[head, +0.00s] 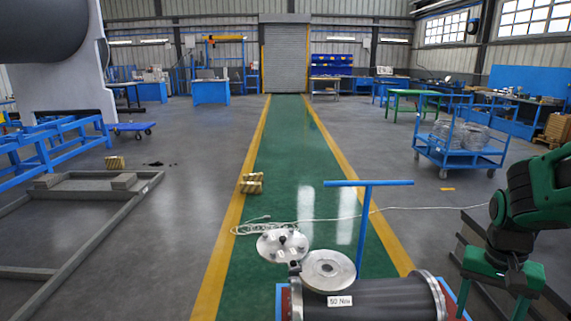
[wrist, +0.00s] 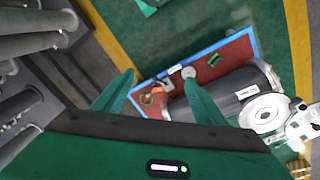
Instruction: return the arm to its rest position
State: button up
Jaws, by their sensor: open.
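My gripper (head: 494,298) hangs at the right edge of the head view, to the right of the flanged shell (head: 375,300). My green and black arm (head: 530,195) is bent above it. In the wrist view my gripper (wrist: 160,80) has its two green fingers spread apart with nothing between them. The dark shell (wrist: 225,92) lies beyond the fingertips on a red-topped blue cart (wrist: 205,55), apart from them. A round metal flange (head: 328,268) sits on top of the shell, and a disc with studs or holes (head: 282,245) is beside it.
The blue cart handle (head: 362,225) stands up behind the shell. Dark beams (head: 470,235) are close to my gripper, and grey cylinders (wrist: 18,110) lie left in the wrist view. A blue trolley (head: 460,150) stands farther back. The green aisle (head: 290,150) is mostly clear.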

jog(key=s+a+r+n+y, duration=0.1)
jog(key=s+r, duration=0.5)
jog(key=s, duration=0.6)
jog(key=shift+a+n, duration=0.3)
jog(key=shift+w+f, duration=0.3)
jog(key=shift+w, duration=0.25)
